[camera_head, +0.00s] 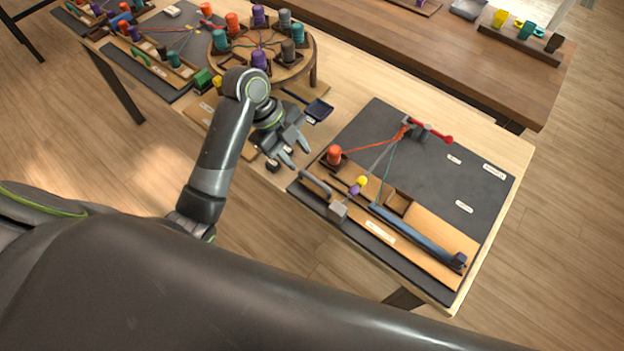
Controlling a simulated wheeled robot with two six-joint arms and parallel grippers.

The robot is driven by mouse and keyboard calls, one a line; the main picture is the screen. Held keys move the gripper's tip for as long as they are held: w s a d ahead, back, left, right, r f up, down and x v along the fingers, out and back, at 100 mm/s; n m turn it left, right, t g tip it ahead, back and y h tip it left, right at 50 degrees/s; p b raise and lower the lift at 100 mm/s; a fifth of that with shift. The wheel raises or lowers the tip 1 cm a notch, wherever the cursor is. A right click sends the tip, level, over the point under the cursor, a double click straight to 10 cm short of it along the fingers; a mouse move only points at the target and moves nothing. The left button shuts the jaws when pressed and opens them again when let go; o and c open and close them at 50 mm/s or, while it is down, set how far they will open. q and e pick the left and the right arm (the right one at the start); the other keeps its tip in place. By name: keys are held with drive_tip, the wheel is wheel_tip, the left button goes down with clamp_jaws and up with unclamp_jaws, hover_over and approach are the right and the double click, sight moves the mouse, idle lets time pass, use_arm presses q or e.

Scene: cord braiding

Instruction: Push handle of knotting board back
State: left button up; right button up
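The knotting board (440,257) is a long light-wood board along the front of a dark mat, with a label on its front part. A grey curved handle (316,184) stands at its left end. A blue bar (415,232) runs along it to the right. My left gripper (297,156) is open and empty, left of and behind the grey handle, apart from it. My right gripper is not in view.
An orange spool (334,154), yellow and purple pieces, and cords leading to a red-handled clamp (427,131) are close to the board. A round braiding stand (262,75) with several bobbins is behind my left arm. The dark mat (440,180) is mostly clear at right.

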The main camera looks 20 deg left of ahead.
sight(316, 180)
use_arm(q)
drive_tip(key=x, duration=0.9)
clamp_jaws()
